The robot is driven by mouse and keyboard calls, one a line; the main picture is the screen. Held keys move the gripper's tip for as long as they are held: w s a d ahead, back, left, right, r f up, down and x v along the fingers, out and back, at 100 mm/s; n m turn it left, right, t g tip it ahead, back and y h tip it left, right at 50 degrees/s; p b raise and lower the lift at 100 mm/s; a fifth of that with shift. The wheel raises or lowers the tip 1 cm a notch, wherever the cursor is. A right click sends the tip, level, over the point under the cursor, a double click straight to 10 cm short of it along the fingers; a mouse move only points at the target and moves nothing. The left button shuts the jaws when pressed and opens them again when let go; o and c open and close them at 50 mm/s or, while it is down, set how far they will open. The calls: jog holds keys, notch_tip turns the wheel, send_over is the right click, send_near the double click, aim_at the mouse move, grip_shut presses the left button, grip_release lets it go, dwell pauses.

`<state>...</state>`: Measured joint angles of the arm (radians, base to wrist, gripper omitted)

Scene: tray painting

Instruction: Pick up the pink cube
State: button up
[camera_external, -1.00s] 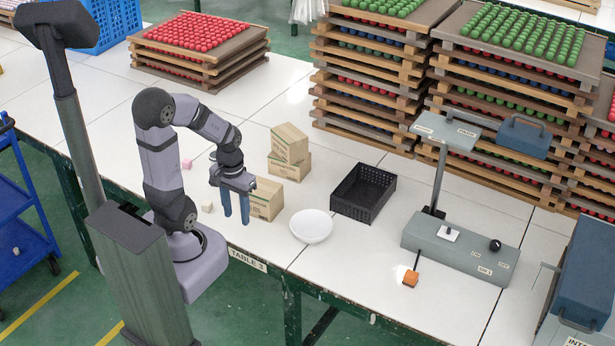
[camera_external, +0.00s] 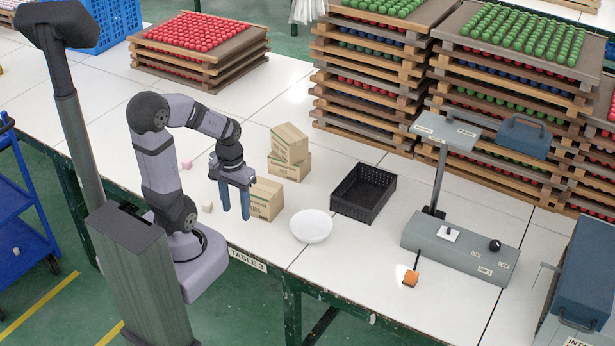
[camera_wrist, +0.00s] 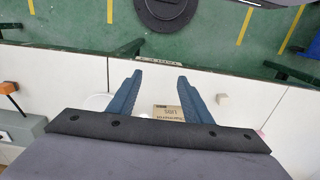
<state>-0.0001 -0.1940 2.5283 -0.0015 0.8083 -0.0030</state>
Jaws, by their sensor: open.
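A beige cube (camera_external: 207,207) lies left of the fingers. Cardboard boxes (camera_external: 266,200) stand close at their right, then a white bowl (camera_external: 311,226) and a black crate (camera_external: 349,208). Stacked trays (camera_external: 208,58) stand at the back. The table around the pink cube is clear.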

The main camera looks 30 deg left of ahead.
notch_tip(320, 180, up, 3)
jog(key=n+t+y+b, duration=0.3)
jog(key=t+b, duration=0.1)
jog(key=t, duration=0.9)
send_over(185, 162)
jog(key=s+d, duration=0.1)
jog(key=s, duration=0.5)
notch_tip(185, 162, down, 16)
jog(key=shift+s+d+f, duration=0.1)
jog(key=shift+f, duration=0.45)
jog(key=shift+p+x, duration=1)
jog(key=shift+x, duration=2.7)
jog(key=shift+d+r, duration=0.15)
